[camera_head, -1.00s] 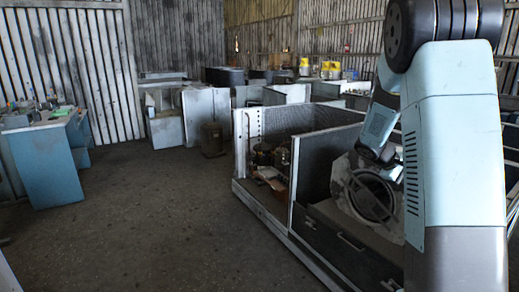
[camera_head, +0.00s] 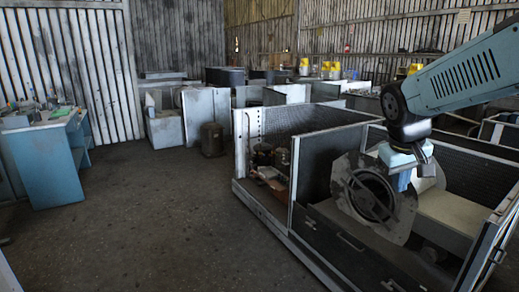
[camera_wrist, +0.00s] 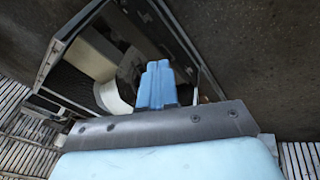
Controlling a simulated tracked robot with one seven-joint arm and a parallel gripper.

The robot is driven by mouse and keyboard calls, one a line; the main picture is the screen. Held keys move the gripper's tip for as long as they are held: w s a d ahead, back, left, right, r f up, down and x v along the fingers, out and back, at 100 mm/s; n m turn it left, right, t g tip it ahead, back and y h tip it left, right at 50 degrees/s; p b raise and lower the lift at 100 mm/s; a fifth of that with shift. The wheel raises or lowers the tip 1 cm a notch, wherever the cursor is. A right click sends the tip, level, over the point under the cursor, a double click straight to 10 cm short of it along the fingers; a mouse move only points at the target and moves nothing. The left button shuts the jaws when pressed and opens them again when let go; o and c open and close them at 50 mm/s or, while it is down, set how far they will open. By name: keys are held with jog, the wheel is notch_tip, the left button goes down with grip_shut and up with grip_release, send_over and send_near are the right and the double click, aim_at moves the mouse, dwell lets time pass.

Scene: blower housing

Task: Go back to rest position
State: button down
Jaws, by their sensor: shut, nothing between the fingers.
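My gripper (camera_wrist: 157,85) shows in the wrist view as light-blue fingers held together with nothing between them. In the head view my gripper (camera_head: 401,180) points down from my wrist, in front of the blower housing. The blower housing (camera_head: 365,195) is a grey metal scroll with a round opening, inside the open cabinet unit on the right. I cannot tell whether the fingers touch the housing. In the wrist view a pale rounded part (camera_wrist: 118,95) lies partly behind the fingers.
The open-topped cabinet (camera_head: 296,185) has raised walls around my gripper. Its left compartment holds small machine parts (camera_head: 263,155). A blue workbench (camera_head: 45,165) stands at the left, and a dark cylinder (camera_head: 211,138) stands on the floor. The floor (camera_head: 160,210) between is clear.

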jog(key=s+a+r+t+y, duration=0.1)
jog(key=s+a+t+y, duration=0.1)
jog(key=s+a, duration=0.6)
jog(key=s+y, duration=0.1)
jog(key=s, duration=0.1)
jog(key=shift+s+a+r+m, duration=0.3)
jog(key=shift+m, duration=0.1)
